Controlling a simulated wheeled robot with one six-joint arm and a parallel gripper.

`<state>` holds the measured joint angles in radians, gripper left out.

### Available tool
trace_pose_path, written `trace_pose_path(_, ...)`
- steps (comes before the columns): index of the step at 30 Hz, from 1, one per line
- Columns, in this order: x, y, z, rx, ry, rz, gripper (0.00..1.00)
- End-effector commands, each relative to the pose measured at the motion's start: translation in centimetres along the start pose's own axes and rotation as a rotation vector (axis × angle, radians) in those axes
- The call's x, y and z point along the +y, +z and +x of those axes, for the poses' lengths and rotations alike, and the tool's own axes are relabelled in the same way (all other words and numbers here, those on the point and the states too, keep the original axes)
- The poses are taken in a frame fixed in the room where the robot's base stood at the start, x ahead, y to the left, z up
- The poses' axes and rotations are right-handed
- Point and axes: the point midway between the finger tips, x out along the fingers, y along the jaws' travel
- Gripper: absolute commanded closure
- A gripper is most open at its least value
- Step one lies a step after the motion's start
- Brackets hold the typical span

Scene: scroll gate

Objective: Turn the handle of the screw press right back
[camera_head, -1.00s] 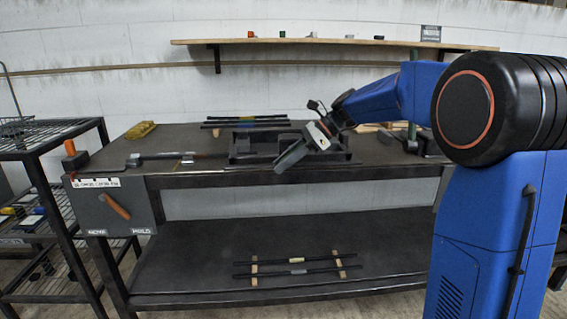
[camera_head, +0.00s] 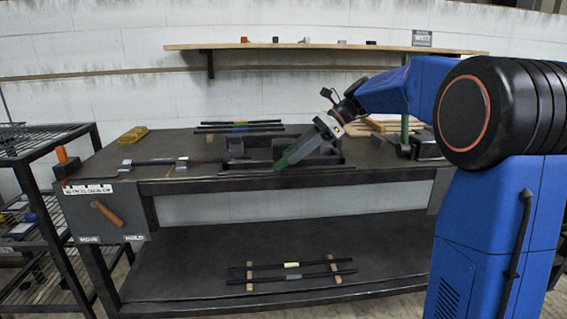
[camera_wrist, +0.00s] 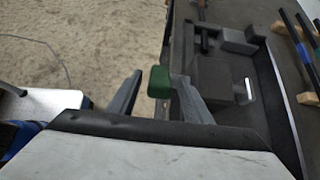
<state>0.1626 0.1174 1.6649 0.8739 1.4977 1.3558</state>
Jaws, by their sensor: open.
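A green knob (camera_wrist: 160,82) sits between the jaws of my gripper (camera_wrist: 158,78) in the wrist view, closer to the right-hand finger. The fingers stand apart, and I cannot tell whether either touches it. In the head view my gripper (camera_head: 283,163) slants down to the left at the front edge of the workbench (camera_head: 215,180), in front of a dark grey tray-like fixture (camera_head: 238,148). Green shows at its tip. I cannot tell surely which part is the screw press; a green upright post (camera_head: 405,125) with dark metalwork (camera_head: 428,147) stands at the bench's right, partly behind my arm.
A grey box (camera_head: 115,215) with an orange lever (camera_head: 108,213) hangs at the bench's front left. A rod with metal blocks (camera_head: 182,162) lies on the bench left. Dark bars (camera_head: 240,126) lie behind the fixture. A wire rack (camera_head: 35,140) stands left. A wall shelf (camera_head: 280,46) runs above.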

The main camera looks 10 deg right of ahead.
Motion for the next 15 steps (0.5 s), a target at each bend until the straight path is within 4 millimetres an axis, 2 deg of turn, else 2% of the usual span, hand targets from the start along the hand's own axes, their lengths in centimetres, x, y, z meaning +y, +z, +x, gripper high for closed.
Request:
trace_pose_path(3,-0.1,-0.1,-2.5,0.000,-0.004,0.000,0.55)
trace_pose_path(9,-0.1,-0.1,-6.3,0.000,-0.003,0.000,0.55)
trace_pose_path(15,-0.1,-0.1,-9.0,0.000,-0.002,0.000,0.55)
